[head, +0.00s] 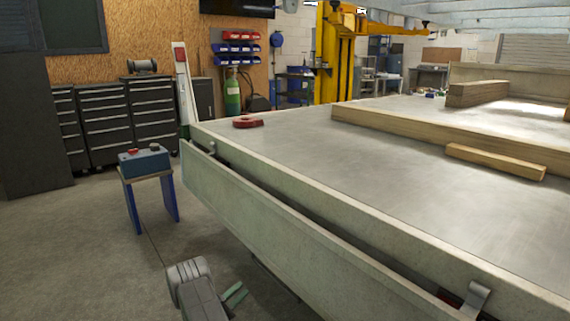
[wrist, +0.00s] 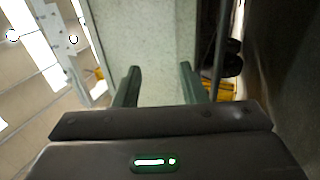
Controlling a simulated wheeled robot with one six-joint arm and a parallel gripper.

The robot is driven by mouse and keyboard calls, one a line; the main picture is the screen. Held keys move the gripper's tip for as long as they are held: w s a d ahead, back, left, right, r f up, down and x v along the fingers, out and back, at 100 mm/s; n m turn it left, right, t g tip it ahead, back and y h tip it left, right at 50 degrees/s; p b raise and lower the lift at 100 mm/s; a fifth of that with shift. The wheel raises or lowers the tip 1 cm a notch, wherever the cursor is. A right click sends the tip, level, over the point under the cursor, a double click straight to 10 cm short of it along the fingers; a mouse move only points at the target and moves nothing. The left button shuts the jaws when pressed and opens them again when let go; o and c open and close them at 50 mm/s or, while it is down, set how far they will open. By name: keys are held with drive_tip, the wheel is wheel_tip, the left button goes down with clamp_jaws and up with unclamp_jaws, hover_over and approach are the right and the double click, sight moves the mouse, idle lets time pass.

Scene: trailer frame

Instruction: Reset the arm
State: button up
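My gripper (wrist: 158,85) shows in the wrist view with its two green fingers apart and nothing between them. A pale flat panel fills the view behind the fingers. In the head view my gripper (head: 236,294) is low in the picture, just left of the trailer's side panel (head: 270,233). Its green fingers point to the right there. Most of my arm is out of the head view.
The trailer bed (head: 400,160) carries wooden beams (head: 440,132) and a red object (head: 247,121). A blue box (head: 144,162) with a red button stands on a blue-legged stool (head: 151,196). Drawer cabinets (head: 105,120) line the back. The floor at lower left is clear.

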drive_tip(key=s+a+r+g+y, duration=0.2)
drive_tip(key=s+a+r+y, duration=0.1)
drive_tip(key=s+a+r, duration=0.3)
drive_tip(key=shift+s+a+r+g, duration=0.25)
drive_tip(key=shift+a+r, duration=0.7)
drive_tip(key=shift+r, duration=1.25)
drive_tip(key=shift+w, duration=0.15)
